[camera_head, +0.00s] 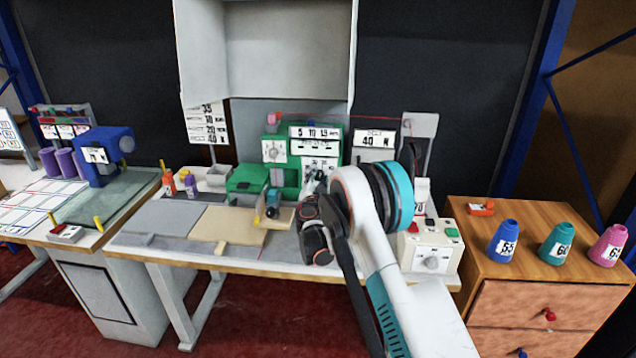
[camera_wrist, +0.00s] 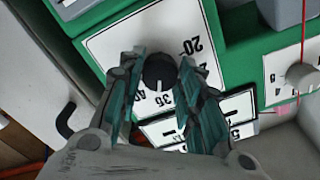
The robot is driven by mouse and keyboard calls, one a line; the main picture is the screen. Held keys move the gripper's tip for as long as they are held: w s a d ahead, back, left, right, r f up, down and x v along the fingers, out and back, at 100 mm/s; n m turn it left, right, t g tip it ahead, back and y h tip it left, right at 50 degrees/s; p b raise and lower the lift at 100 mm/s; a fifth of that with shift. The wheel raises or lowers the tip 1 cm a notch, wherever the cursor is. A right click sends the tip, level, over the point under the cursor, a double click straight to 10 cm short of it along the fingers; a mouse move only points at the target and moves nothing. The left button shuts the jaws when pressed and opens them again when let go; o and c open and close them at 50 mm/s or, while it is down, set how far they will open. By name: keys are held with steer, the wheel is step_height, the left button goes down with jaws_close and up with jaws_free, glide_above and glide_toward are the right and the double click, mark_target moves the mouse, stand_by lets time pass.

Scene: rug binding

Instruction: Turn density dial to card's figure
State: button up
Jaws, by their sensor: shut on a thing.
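In the wrist view the black density dial (camera_wrist: 159,72) sits on a white plate (camera_wrist: 113,47) with printed figures, set in the green machine (camera_wrist: 230,30). My gripper (camera_wrist: 162,64) has a finger on each side of the dial and is shut on it.
A second, pale knob (camera_wrist: 302,77) is close by on the right in the wrist view. A tall figure chart (camera_head: 207,123) hangs behind the bench. A white control box (camera_head: 430,250) stands to the right. Numbered cones, one blue (camera_head: 504,241), stand on the wooden cabinet (camera_head: 470,222).

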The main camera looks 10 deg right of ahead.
steer(key=shift+n, duration=0.6)
steer(key=o, duration=1.1)
steer(key=shift+c, duration=0.2)
steer(key=v, duration=1.2)
